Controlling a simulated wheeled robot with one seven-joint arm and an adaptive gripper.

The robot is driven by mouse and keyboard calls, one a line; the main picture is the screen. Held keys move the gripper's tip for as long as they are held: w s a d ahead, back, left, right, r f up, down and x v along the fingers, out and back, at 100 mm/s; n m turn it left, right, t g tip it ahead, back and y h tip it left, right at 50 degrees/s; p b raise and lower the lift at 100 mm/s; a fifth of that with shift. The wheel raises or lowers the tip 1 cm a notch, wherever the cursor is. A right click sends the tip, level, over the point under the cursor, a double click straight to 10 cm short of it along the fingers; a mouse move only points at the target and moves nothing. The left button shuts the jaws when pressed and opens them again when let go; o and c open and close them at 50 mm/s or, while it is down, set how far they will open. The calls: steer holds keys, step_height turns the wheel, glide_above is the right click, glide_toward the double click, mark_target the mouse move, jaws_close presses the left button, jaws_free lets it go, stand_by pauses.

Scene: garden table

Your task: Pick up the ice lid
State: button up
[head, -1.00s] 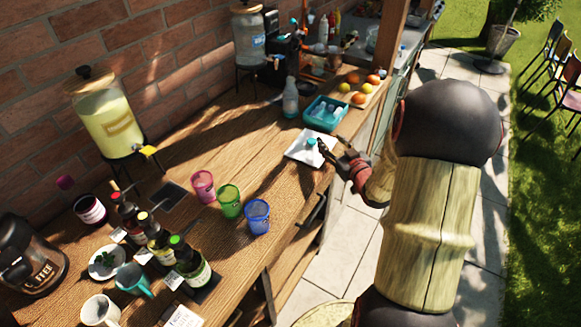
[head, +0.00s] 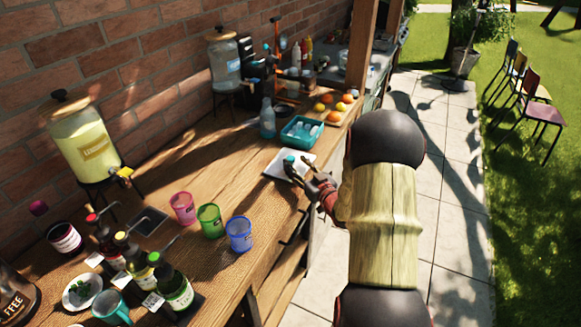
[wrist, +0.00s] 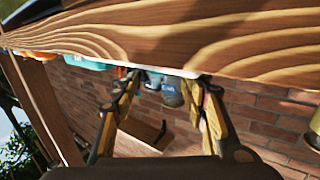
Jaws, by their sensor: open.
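A thin white edge, likely the lid (wrist: 165,70), shows along the table edge near the fingertips. I cannot tell whether a finger touches the lid or knob.
A clear bottle (head: 267,118) stands left of the ice box, and a board with fruit (head: 335,116) lies behind it. Pink (head: 183,208), green (head: 208,217) and blue (head: 239,233) cups stand nearer. A wooden post (head: 370,40) rises behind. Table between cups and lid is clear.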

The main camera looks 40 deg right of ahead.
mark_target(293, 160)
steer(key=b+x, duration=0.1)
steer(key=x, duration=0.3)
steer(key=shift+w+f+b, duration=0.1)
steer(key=shift+w+b, duration=0.25)
steer(key=shift+w, duration=0.05)
steer(key=shift+c, duration=0.7)
jaws_close()
